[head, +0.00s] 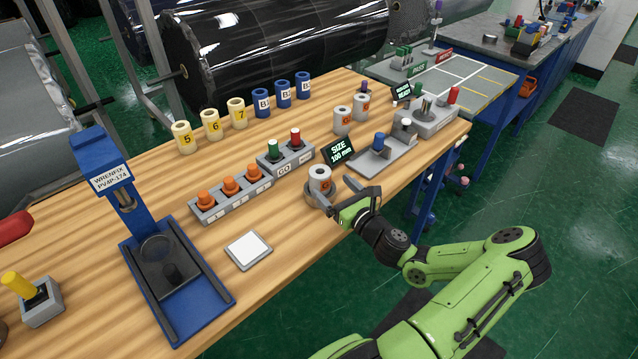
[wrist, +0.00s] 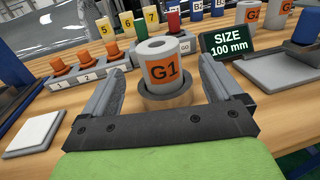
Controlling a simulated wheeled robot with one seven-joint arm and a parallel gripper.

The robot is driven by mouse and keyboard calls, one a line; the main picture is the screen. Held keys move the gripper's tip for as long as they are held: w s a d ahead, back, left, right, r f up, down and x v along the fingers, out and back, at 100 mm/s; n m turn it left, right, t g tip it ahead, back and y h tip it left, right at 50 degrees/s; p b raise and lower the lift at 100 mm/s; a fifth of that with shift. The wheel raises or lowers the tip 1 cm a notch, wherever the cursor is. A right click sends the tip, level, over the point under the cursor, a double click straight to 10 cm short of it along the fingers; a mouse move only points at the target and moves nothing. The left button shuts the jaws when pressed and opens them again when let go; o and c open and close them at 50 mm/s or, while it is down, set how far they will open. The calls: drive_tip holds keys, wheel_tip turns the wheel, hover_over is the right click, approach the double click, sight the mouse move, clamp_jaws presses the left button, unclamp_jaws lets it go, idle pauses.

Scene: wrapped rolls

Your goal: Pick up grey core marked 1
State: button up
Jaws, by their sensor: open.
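The grey core marked G1 (wrist: 163,70) is a pale hollow cylinder with an orange label. It stands upright in a round brownish ring holder (wrist: 168,100) on the wooden bench. In the head view the core (head: 320,177) is near the bench's front edge, in front of the SIZE 100 mm sign. My gripper (head: 332,187) is open, with one finger on each side of the core. In the wrist view my gripper (wrist: 161,66) shows gaps between both fingers and the core. The lower part of the core is hidden by the ring.
The SIZE 100 mm sign (wrist: 228,40) stands close by on the right. A grey block with orange knobs (head: 230,192) is on the left. Two more grey cores (head: 342,120) stand behind, beside a grey tray (head: 372,158). A white pad (head: 248,250) lies at front left.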

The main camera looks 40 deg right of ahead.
sight(319, 174)
drive_tip(key=w, duration=0.5)
drive_tip(key=w+d, duration=0.1)
drive_tip(key=w, duration=0.1)
drive_tip(key=shift+w+b, duration=0.15)
drive_tip(key=shift+b, duration=0.15)
drive_tip(key=shift+r, duration=0.15)
drive_tip(key=c, duration=1.1)
